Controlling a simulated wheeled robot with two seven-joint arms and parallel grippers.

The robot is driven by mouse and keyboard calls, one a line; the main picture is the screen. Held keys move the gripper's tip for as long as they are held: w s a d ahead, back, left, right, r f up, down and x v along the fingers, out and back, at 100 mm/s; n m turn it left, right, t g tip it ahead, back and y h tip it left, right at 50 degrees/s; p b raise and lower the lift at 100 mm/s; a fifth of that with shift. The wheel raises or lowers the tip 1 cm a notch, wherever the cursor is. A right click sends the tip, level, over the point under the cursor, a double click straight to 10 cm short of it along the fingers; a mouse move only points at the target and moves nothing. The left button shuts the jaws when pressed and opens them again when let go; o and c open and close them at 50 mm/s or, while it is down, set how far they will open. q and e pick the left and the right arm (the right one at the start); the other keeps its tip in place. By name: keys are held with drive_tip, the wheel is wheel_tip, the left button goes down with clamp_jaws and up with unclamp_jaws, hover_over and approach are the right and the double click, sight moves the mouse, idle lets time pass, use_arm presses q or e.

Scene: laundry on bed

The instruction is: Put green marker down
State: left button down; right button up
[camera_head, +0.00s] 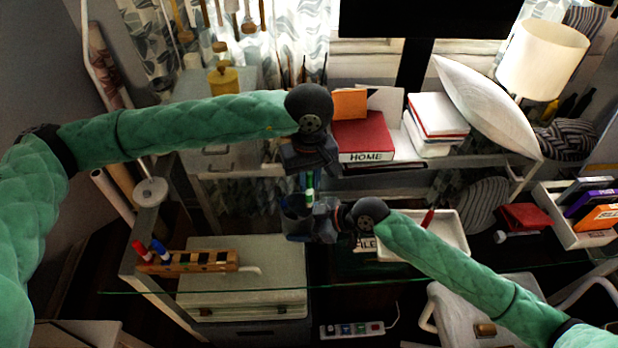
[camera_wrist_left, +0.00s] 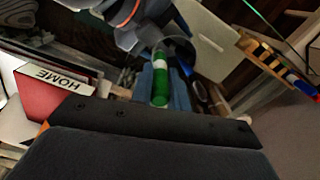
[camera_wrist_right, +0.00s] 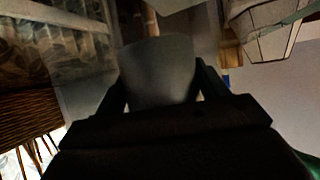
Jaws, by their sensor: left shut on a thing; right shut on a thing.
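The green marker (camera_head: 310,190) hangs upright below my left gripper (camera_head: 309,176), which is shut on it. In the left wrist view the green marker (camera_wrist_left: 160,78) has a white band and lies between the blue fingers. My right gripper (camera_head: 312,222) is shut on a grey cup (camera_head: 295,222), also between the fingers in the right wrist view (camera_wrist_right: 160,75). The marker's lower end is at the cup's mouth; I cannot tell how far inside it is. Both are over the glass desk.
A wooden marker rack (camera_head: 195,262) with a red marker (camera_head: 142,250) and a blue marker (camera_head: 160,250) is at left. A red HOME book (camera_head: 362,138) lies behind the grippers. A white tray (camera_head: 452,228) is near my right arm.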

use_arm(q)
drive_tip(key=shift+f, duration=0.15)
drive_tip(key=c, duration=1.3)
unclamp_jaws()
drive_tip(key=shift+c, duration=0.2)
wheel_tip(320, 180, up, 12)
drive_tip(key=shift+r, duration=0.25)
use_arm(e)
drive_tip(key=o, duration=0.8)
drive_tip(key=shift+o, duration=0.2)
